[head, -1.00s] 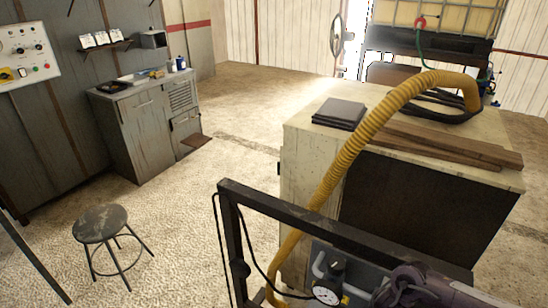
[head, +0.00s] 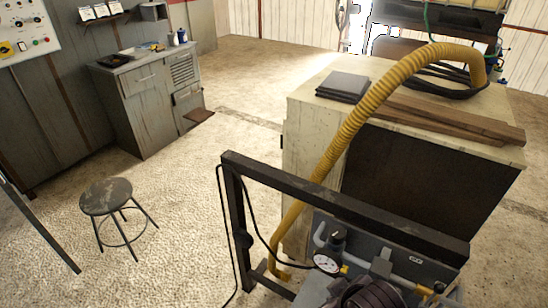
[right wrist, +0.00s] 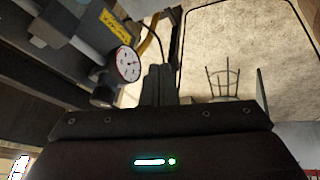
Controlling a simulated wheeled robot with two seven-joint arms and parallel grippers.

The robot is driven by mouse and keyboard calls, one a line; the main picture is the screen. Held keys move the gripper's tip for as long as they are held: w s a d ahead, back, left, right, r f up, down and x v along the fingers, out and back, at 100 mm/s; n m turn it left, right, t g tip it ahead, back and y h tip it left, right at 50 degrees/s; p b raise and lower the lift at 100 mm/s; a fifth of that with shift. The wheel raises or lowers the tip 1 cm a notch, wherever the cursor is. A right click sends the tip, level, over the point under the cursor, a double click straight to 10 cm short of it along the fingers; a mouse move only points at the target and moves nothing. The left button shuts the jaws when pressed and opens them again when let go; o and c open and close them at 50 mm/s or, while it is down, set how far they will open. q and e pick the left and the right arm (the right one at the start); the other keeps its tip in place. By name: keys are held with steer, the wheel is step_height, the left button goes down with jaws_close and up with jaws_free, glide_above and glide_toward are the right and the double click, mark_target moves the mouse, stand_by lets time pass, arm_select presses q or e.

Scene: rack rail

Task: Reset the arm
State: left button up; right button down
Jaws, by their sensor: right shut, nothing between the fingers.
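My right gripper (right wrist: 158,72) shows in the right wrist view, its dark fingers together and empty above the wide dark gripper body. It is apart from the white dial gauge (right wrist: 124,62), which is on the left of that view. A dark rounded part at the bottom edge of the head view may be my right arm; I cannot tell. My left gripper is in neither view.
A yellow corrugated hose (head: 345,140) arches over a pale cabinet (head: 305,130) with dark plates (head: 343,87) and planks (head: 450,120) on top. A round stool (head: 106,196) stands at left, before a grey cabinet (head: 145,110). The floor between is clear.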

steer(key=s+d+m+g+h, duration=0.1)
steer(key=s+d+m+g, duration=0.1)
steer(key=s+d+m, duration=0.4)
steer(key=s+f+n+g+b, duration=0.1)
steer(key=s+f+b, duration=0.15)
steer(key=f, duration=1.65)
steer(key=s+f+b, duration=0.1)
steer(key=f+b, duration=0.2)
steer(key=f, duration=1.6)
steer(key=s+d+f+g+b, duration=0.1)
steer(key=s+d+f, duration=0.3)
steer(key=s+f, duration=1.4)
steer(key=shift+f+b, duration=0.15)
steer(key=shift+b, duration=0.6)
